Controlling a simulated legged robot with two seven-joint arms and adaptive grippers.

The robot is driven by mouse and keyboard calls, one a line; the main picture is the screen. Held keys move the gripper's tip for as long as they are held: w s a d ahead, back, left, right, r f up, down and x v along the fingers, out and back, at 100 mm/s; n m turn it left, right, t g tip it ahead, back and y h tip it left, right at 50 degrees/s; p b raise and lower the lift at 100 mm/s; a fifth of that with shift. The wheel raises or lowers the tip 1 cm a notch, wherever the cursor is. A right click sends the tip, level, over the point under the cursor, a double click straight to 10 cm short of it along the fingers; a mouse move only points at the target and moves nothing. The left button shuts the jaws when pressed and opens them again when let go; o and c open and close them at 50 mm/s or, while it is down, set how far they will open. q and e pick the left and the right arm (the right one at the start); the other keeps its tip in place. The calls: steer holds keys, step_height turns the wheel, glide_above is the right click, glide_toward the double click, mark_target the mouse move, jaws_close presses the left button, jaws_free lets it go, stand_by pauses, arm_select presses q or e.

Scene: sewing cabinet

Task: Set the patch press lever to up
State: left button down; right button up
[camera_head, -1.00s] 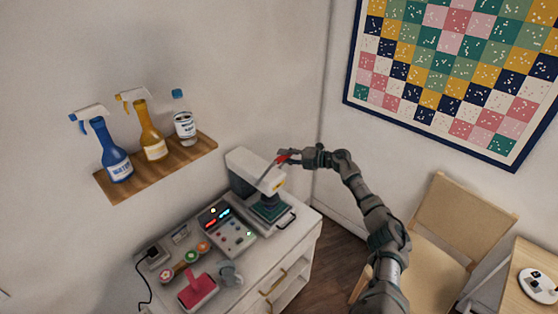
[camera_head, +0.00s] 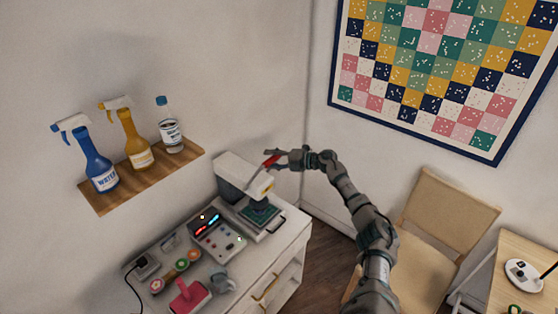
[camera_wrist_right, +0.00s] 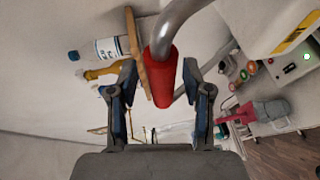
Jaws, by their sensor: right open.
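The patch press (camera_head: 236,172) is a white and grey machine at the back right of the cabinet top. Its lever has a metal rod and a red grip (camera_head: 271,161), and slants up and to the right beside the press head. The red grip also shows large in the right wrist view (camera_wrist_right: 164,80). My right gripper (camera_head: 274,158) is at the red grip. In the wrist view its two fingers (camera_wrist_right: 160,88) are apart, one on each side of the grip, with gaps visible. My left gripper is not in view.
The white cabinet (camera_head: 285,262) also holds a control box (camera_head: 217,236), a pink object (camera_head: 190,297), a grey mug-like object (camera_head: 222,283) and several coloured spools. A wooden shelf (camera_head: 96,201) with bottles hangs left of the press. A chair (camera_head: 448,215) stands right of my arm.

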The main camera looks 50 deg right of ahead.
steer(key=v, duration=1.1)
steer(key=shift+d, duration=0.25)
steer(key=shift+s+d+f, duration=0.1)
steer(key=shift+s, duration=0.05)
